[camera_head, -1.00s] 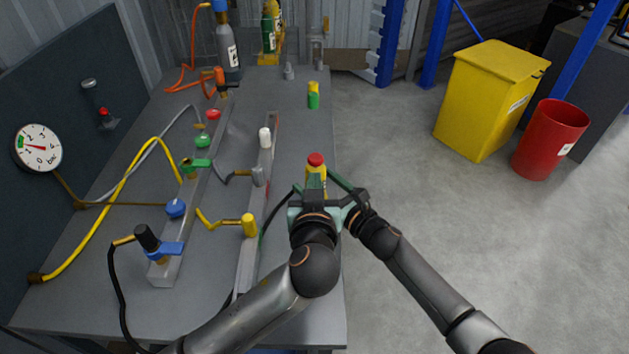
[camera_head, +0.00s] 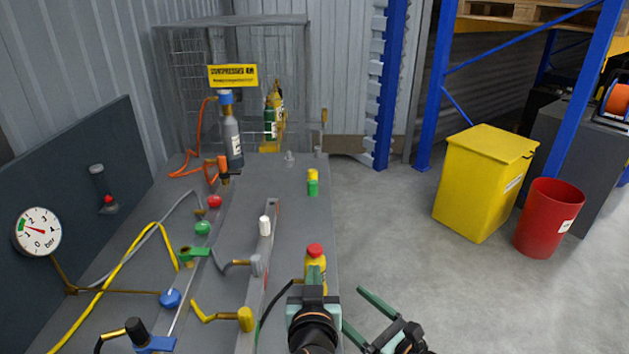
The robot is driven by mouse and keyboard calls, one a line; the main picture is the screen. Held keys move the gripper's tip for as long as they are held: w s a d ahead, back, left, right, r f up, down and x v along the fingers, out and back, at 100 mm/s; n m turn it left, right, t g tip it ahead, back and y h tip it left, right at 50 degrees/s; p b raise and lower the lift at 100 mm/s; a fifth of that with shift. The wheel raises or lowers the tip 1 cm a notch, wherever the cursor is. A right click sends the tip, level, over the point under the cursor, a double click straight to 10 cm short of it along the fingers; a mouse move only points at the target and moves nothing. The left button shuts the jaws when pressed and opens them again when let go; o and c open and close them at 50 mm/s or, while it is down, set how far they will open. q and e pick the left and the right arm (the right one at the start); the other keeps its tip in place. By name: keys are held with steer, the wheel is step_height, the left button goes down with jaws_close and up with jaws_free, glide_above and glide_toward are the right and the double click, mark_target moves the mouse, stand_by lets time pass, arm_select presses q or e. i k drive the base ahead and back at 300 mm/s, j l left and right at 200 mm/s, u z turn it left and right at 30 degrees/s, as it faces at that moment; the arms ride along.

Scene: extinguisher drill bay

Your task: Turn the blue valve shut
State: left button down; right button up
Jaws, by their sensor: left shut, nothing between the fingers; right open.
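A blue round knob (camera_head: 170,298) sits on the left pipe run at the lower left of the table. Nearer, at the bottom edge, is a blue lever handle (camera_head: 155,343) beside a black-ended hose fitting; it is partly cut off by the frame. I cannot tell which one is the blue valve. My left gripper (camera_head: 314,275) is shut and empty, in front of a yellow bottle with a red cap (camera_head: 315,251), well right of both blue parts. My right gripper (camera_head: 353,306) is open and empty, off the table's right edge.
Green lever (camera_head: 195,251), green knob (camera_head: 203,227), red knob (camera_head: 214,201) and yellow-capped hose end (camera_head: 246,319) crowd the table. A gauge (camera_head: 38,231) is on the left panel. A yellow bin (camera_head: 482,185) and red bin (camera_head: 548,218) stand on the open floor at right.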

mark_target(169, 297)
steer(key=k, duration=1)
